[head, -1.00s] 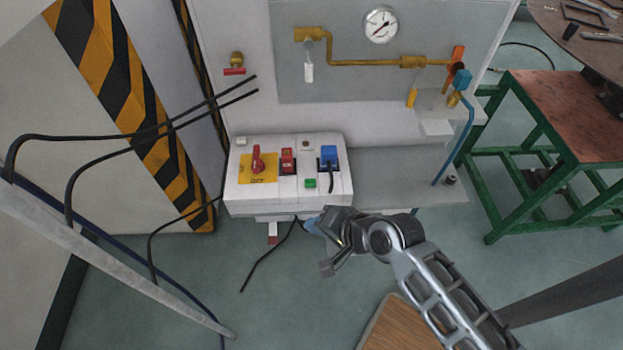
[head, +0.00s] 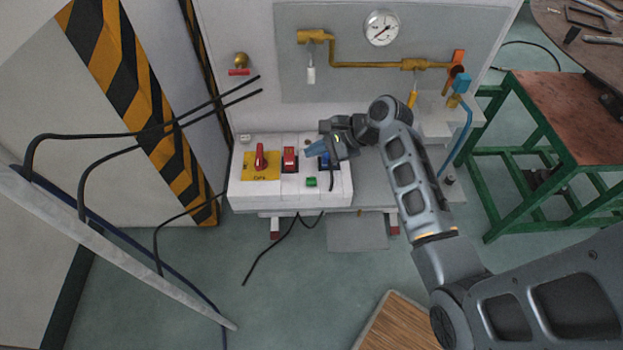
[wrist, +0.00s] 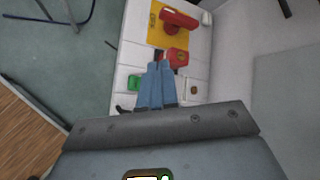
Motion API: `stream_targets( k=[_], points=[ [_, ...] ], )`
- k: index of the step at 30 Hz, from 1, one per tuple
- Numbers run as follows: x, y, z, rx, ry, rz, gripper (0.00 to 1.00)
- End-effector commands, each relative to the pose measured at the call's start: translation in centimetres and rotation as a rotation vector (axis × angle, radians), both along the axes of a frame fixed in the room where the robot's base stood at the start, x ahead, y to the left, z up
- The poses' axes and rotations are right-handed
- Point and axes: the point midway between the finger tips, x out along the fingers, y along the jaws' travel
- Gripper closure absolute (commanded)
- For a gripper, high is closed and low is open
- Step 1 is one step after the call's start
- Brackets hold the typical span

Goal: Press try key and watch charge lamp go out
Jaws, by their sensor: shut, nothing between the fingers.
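The white control box (head: 290,198) stands low against the panel. A green key (head: 311,182) sits on its front half and also shows in the wrist view (wrist: 134,82). A small dark brown-red round lamp (wrist: 194,90) sits on the box right of my fingers in the wrist view. In the head view my gripper hides that spot. I cannot tell whether it is lit. My gripper (head: 309,149) is shut and empty, its blue fingertips above the box. In the wrist view the fingertips (wrist: 160,66) are between the green key and the red switch; contact is unclear.
A red rotary handle (head: 261,157) on a yellow plate and a red switch (head: 290,158) are left of my gripper. Brass piping (head: 365,64) and a gauge (head: 382,28) are above.

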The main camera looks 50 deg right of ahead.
Motion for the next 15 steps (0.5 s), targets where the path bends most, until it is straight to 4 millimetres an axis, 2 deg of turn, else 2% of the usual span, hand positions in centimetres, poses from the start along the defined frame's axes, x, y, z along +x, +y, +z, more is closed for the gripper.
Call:
stream_targets(
  k=[8,15],
  points=[
    [0.0,0.0,-0.3,-0.001,0.000,0.000,1.00],
    [0.0,0.0,-2.0,-0.001,0.000,0.000,1.00]
  ],
)
